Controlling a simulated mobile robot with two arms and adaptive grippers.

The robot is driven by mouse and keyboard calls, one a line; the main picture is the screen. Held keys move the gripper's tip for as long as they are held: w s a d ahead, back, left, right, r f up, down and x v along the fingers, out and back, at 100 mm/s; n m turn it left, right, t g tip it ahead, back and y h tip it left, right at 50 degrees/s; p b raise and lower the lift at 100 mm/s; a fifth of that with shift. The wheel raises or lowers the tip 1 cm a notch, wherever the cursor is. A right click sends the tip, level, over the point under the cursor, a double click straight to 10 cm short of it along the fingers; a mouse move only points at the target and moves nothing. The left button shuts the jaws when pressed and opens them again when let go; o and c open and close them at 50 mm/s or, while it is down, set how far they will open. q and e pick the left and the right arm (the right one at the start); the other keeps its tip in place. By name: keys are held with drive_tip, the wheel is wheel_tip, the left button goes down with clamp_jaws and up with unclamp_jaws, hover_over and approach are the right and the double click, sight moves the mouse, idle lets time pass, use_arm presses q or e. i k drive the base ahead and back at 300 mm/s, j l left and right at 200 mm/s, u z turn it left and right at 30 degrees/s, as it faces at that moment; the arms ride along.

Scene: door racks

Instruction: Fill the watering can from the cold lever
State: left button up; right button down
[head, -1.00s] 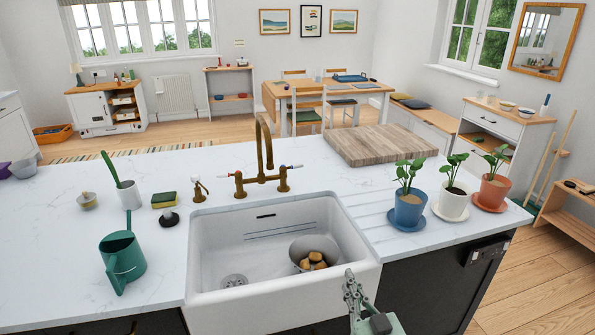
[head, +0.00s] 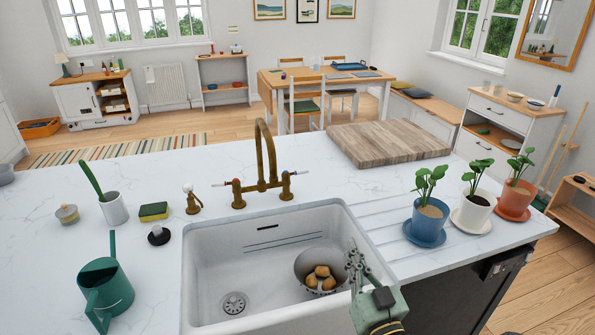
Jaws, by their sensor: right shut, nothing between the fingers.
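The green watering can (head: 116,293) stands upright on the white counter, left of the sink (head: 200,290). A brass tap (head: 262,165) with a tall curved spout stands behind the sink. My right gripper (head: 354,255) is shut and empty over the sink's right front edge, away from the can and tap. My left gripper is not in view.
A colander (head: 303,266) with potatoes sits in the sink's right part. A scrub brush in a white cup (head: 114,209), a sponge (head: 153,211) and a soap dispenser (head: 193,201) stand on the left counter. A wooden board (head: 388,145) and potted plants (head: 430,221) occupy the right.

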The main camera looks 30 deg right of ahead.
sight(285, 175)
drive_tip(key=i+l, duration=0.25)
drive_tip(key=i, duration=0.2)
drive_tip(key=i+l, duration=0.25)
drive_tip(key=i, duration=0.25)
